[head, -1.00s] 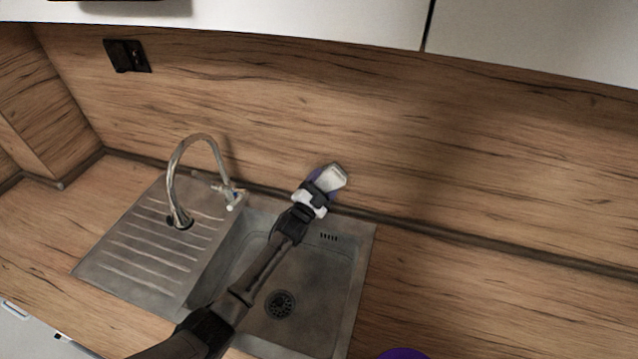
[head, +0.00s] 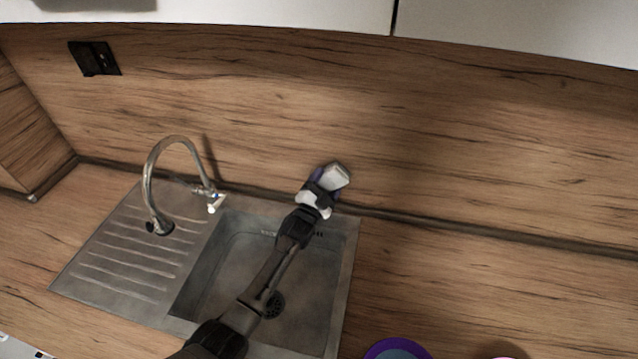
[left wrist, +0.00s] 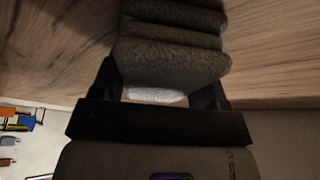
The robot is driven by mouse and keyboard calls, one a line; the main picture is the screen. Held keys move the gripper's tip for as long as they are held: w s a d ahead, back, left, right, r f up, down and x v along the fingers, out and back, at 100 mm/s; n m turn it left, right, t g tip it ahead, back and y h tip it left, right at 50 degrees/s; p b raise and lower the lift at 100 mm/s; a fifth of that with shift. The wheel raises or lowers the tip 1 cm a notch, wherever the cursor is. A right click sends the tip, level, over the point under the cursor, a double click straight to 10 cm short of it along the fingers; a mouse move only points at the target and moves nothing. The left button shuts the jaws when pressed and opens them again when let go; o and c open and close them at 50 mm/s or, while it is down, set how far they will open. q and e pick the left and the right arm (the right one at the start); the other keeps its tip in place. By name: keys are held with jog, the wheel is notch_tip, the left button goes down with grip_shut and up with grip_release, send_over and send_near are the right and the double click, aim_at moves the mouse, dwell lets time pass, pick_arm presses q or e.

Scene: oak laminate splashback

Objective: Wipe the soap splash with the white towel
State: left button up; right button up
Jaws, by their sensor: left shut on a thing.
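My left gripper (head: 322,189) is in front of the wood splashback, above the back edge of the sink. It is shut on the white towel (head: 336,177), which shows as a small pale folded bundle at its tip. In the left wrist view the towel (left wrist: 172,50) is a grey, ribbed, folded roll between the two dark fingers. The towel is close to the splashback; I cannot tell whether it touches. No soap splash can be made out in either view; the gripper and towel may hide it. My right gripper is not in view.
A steel sink (head: 352,262) with a ribbed drainer lies below my left arm. A curved tap (head: 149,185) stands to its left. A purple-rimmed round dish (head: 399,344) is at the bottom edge. A black socket (head: 95,58) is on the wall. The right counter is largely clear.

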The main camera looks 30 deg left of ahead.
aim_at(299, 167)
pick_arm(q)
jog(key=shift+w+d, duration=0.15)
jog(key=shift+d, duration=0.15)
jog(key=shift+d+r, duration=0.1)
jog(key=shift+r, duration=0.05)
jog(key=shift+s+a+p, duration=0.2)
jog(key=shift+a+p, duration=0.15)
jog(key=shift+a, duration=0.25)
jog(key=shift+s+a+p, duration=0.15)
jog(key=shift+s+a, duration=0.15)
jog(key=shift+a, duration=0.65)
jog(key=shift+s+a+p, duration=0.15)
jog(key=shift+s+a, duration=0.15)
jog(key=shift+a, duration=0.6)
jog(key=shift+s+a, duration=0.3)
jog(key=shift+a, duration=0.65)
jog(key=shift+s+a, duration=0.35)
jog(key=shift+a, duration=0.5)
jog(key=shift+s+a, duration=0.3)
jog(key=shift+a, duration=0.55)
jog(key=shift+d+p, duration=0.1)
jog(key=shift+p, duration=0.2)
